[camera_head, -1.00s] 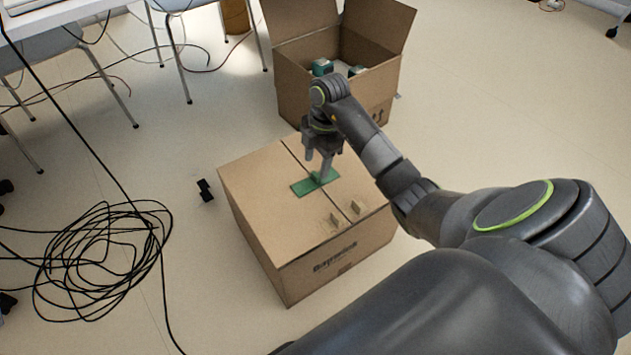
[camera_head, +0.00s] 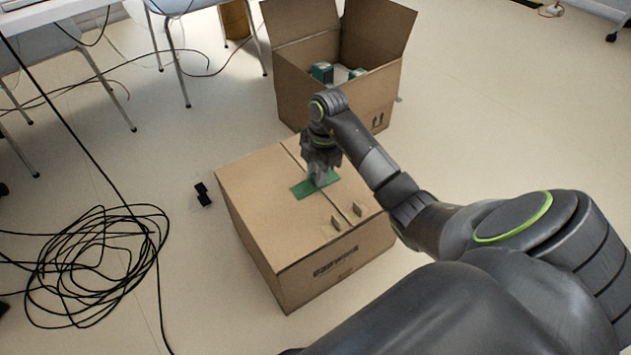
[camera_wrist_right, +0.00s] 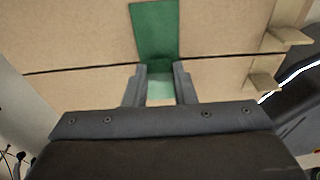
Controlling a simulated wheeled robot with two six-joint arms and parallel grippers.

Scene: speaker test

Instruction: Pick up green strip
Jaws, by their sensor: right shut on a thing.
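The green strip (camera_head: 303,189) lies flat on top of the closed cardboard box (camera_head: 255,205), across its seam. In the right wrist view the strip (camera_wrist_right: 154,30) runs from the top edge down between my gripper's fingers. My right gripper (camera_head: 318,180) is down at the strip, its fingertips at the box top. In the wrist view the right gripper (camera_wrist_right: 160,82) has one finger on each side of a green part, and it is shut on the strip. The exact contact at the fingertips is hard to see. My left gripper is not in view.
An open cardboard box (camera_head: 340,80) with green-and-white items stands behind. Two small tan blocks (camera_head: 338,223) sit on the closed box. A black cable coil (camera_head: 90,265) and a small black object (camera_head: 203,194) lie on the floor at left. Chairs stand at the upper left.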

